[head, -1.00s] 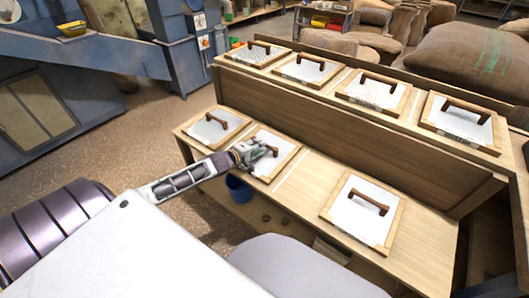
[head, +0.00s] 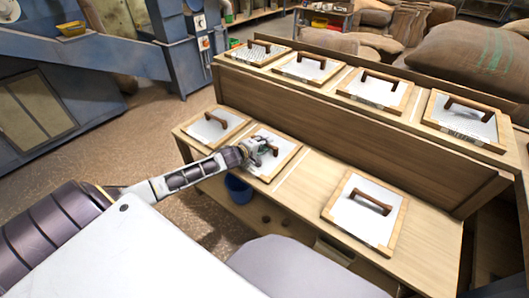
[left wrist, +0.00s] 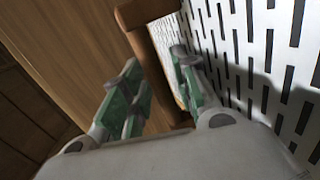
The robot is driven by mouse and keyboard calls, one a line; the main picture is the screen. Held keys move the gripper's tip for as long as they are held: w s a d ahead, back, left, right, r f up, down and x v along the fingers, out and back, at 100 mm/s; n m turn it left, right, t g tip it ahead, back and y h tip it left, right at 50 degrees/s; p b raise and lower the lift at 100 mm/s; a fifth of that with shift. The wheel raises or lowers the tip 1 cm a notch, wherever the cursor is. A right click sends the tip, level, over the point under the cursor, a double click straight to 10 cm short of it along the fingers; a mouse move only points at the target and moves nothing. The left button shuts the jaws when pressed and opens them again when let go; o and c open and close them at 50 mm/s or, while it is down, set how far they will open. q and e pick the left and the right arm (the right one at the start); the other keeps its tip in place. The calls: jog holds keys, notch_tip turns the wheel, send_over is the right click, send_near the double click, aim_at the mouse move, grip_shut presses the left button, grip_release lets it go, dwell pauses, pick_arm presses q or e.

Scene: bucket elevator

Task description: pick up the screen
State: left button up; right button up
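A screen (head: 264,169), a white plate in a wooden frame with a brown handle, lies on the lower wooden shelf, second from the left. My left gripper (head: 262,149) is over it at the handle and hides part of it. In the left wrist view the slotted plate (left wrist: 235,45) fills the right side. The brown handle (left wrist: 160,65) runs down between the two green-padded fingers of the left gripper (left wrist: 157,88). The fingers are spread, with a gap visible beside the handle. My right gripper is not in view.
Other framed screens lie on the lower shelf at left (head: 212,128) and right (head: 365,212). Several more lie on the raised shelf (head: 310,67) behind. A blue bucket (head: 238,188) stands below the front edge. Sacks (head: 470,60) lie at the back right.

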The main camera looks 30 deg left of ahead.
pick_arm(q)
jog(key=shift+w, duration=0.1)
dwell(0.4)
grip_shut()
